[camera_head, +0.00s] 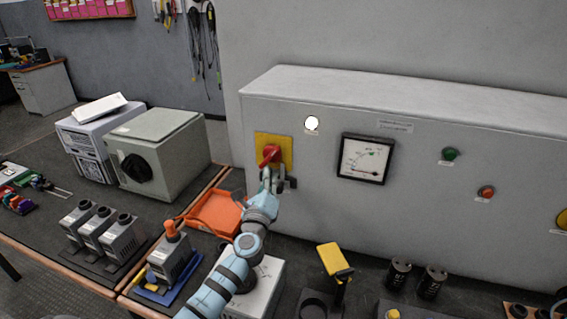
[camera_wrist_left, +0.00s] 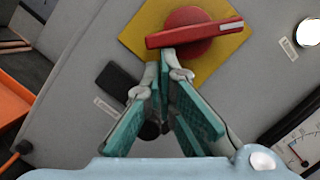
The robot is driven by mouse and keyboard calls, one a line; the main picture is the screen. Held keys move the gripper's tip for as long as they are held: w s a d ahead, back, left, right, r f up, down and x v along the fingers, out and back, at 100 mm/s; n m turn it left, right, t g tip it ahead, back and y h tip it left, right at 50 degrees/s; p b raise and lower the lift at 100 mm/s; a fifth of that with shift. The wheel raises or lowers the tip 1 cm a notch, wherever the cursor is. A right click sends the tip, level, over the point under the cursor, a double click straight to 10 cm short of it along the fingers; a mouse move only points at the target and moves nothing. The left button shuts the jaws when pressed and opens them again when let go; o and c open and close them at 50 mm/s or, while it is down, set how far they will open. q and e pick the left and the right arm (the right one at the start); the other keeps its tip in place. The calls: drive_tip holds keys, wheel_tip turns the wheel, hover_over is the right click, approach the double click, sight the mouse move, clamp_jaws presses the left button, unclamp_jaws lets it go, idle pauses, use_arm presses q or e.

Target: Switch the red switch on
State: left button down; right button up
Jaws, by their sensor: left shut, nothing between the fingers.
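The red switch (camera_head: 270,155) is a rotary knob on a yellow square plate (camera_head: 284,143) on the front of the grey cabinet. In the left wrist view the red switch (camera_wrist_left: 192,33) has a long bar handle with a white mark at its right end. My left gripper (camera_head: 268,174) is shut and empty, just below the switch. In the left wrist view the tips of my left gripper (camera_wrist_left: 168,62) are together right beneath the handle; I cannot tell whether they touch it. My right gripper is not in view.
The cabinet also carries a lit white lamp (camera_head: 312,123), a dial meter (camera_head: 363,158), a green button (camera_head: 450,154) and a red button (camera_head: 486,192). An orange tray (camera_head: 213,213), a yellow-topped device (camera_head: 333,260) and black capacitors (camera_head: 398,274) stand on the bench below.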

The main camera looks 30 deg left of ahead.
use_arm(q)
drive_tip(key=shift+s, duration=0.1)
idle(0.4)
drive_tip(key=v, duration=1.1)
drive_tip(key=shift+s+d+f, duration=0.15)
drive_tip(key=shift+s, duration=0.2)
